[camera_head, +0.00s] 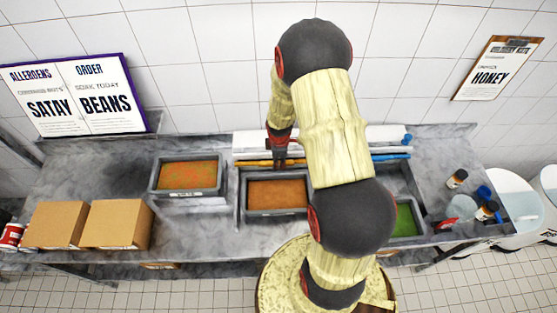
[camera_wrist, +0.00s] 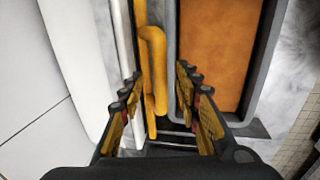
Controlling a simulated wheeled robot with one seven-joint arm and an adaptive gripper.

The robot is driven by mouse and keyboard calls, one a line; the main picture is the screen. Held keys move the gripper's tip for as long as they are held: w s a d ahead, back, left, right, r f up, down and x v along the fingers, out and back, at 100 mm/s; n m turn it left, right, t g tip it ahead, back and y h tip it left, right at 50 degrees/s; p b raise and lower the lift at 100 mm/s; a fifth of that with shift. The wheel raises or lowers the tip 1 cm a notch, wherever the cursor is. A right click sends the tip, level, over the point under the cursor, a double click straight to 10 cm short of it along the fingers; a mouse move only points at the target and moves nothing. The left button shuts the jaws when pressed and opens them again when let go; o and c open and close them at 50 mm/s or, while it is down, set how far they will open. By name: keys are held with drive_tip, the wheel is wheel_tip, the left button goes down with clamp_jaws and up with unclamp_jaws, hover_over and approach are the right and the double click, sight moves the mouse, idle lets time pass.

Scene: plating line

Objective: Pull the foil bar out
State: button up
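A yellow-orange bar (camera_head: 252,163) lies along the back of the counter, just behind the middle orange tray. In the wrist view the yellow bar (camera_wrist: 153,75) has a rounded, bent end and runs between my finger pads. A blue bar (camera_head: 392,156) lies in line with it farther right. No readable label shows which one is the foil bar. My gripper (camera_head: 280,163) points down at the yellow bar. In the wrist view my gripper (camera_wrist: 163,115) is open, with a finger on each side of the bar and gaps visible. My arm hides the stretch between the two bars.
The middle tray (camera_head: 245,200) with orange contents sits close in front of the bar. A long white box or ledge (camera_wrist: 85,60) runs along the other side. Another tray (camera_head: 154,178) stands left, beside cardboard boxes (camera_head: 116,224). Small jars (camera_head: 457,179) stand at the right.

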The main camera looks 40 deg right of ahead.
drive_tip(key=shift+w+d+f, duration=0.1)
drive_tip(key=shift+f, duration=0.5)
drive_tip(key=c, duration=0.4)
clamp_jaws()
